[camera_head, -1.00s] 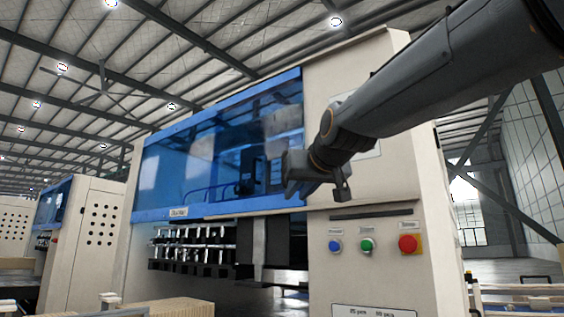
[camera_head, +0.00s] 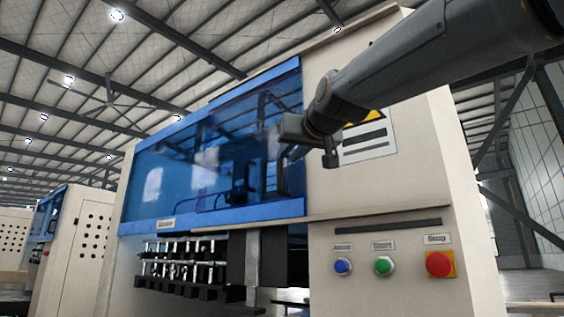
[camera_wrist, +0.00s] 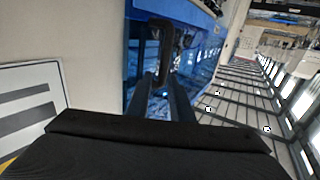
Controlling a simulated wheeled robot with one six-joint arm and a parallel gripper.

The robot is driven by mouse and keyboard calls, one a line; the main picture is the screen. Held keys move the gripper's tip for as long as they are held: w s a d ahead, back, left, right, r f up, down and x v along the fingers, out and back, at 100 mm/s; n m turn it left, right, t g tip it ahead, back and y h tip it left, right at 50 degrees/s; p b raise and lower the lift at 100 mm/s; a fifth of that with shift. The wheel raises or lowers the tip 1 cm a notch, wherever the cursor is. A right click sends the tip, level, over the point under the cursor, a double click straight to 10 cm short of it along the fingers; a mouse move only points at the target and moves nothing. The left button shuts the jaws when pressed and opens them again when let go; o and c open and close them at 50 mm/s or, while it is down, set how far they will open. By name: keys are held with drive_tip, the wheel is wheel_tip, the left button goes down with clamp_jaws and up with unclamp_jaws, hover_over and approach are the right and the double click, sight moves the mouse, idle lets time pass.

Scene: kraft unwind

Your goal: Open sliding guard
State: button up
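The sliding guard (camera_head: 205,165) is a blue, see-through panel in a blue frame across the front of the beige machine. It covers the opening up to the beige right-hand panel. A dark handle (camera_head: 283,172) stands upright near its right end. In the wrist view the handle (camera_wrist: 161,50) shows just past my fingertips, roughly in line with the gap between them. My gripper (camera_wrist: 162,82) has its two fingers apart, with nothing clearly held. In the head view my gripper (camera_head: 308,150) is beside the guard's right edge; whether it touches the handle cannot be told.
Blue (camera_head: 342,266), green (camera_head: 383,265) and red (camera_head: 438,264) buttons sit on the machine's front below my arm. A label plate (camera_head: 368,140) is behind my wrist. A row of metal parts (camera_head: 185,262) hangs below the guard. Another machine (camera_head: 75,240) stands at left.

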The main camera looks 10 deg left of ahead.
sight(279, 185)
drive_tip(key=p+x, duration=0.2)
drive_tip(key=x, duration=0.3)
drive_tip(key=shift+w+a, duration=0.15)
drive_tip(key=shift+a, duration=0.3)
clamp_jaws()
